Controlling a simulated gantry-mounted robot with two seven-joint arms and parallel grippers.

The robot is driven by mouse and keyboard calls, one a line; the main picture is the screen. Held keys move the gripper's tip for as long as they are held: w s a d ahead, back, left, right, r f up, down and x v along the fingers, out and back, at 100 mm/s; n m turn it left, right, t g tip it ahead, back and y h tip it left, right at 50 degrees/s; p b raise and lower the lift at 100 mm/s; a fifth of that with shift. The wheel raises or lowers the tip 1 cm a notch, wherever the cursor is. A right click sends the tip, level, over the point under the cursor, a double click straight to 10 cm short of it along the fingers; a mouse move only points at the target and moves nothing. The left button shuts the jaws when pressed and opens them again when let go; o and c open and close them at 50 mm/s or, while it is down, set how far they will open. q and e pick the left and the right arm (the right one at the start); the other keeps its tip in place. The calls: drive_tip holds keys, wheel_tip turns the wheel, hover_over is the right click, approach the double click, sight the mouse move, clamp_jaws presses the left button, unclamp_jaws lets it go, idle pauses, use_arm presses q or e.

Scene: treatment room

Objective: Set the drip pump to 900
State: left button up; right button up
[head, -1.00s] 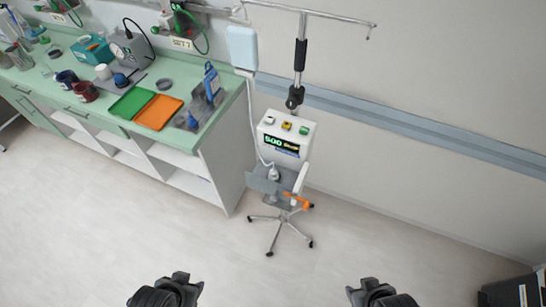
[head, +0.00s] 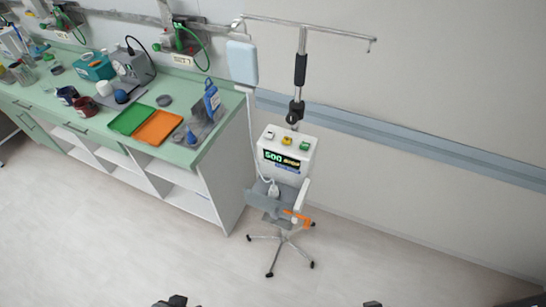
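The drip pump (head: 286,160) is a white box on a wheeled stand in the middle of the head view. Its dark display (head: 282,161) shows 500 in green, with smaller yellow text beside it. On its top are a white button (head: 269,134), a yellow button (head: 287,140) and a green button (head: 305,146). Only the tips of my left gripper (head: 177,301) and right gripper (head: 372,304) show at the bottom edge, well apart from the pump. Whether they are open or shut cannot be told.
A drip bag (head: 242,62) hangs from the stand's pole (head: 300,70), with a tube running down. An orange lever (head: 298,217) sticks out below the pump. A green counter (head: 185,152) with trays and cups stands at left. The floor in front is clear.

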drive_tip(key=shift+c, duration=0.4)
clamp_jaws()
idle(1.2)
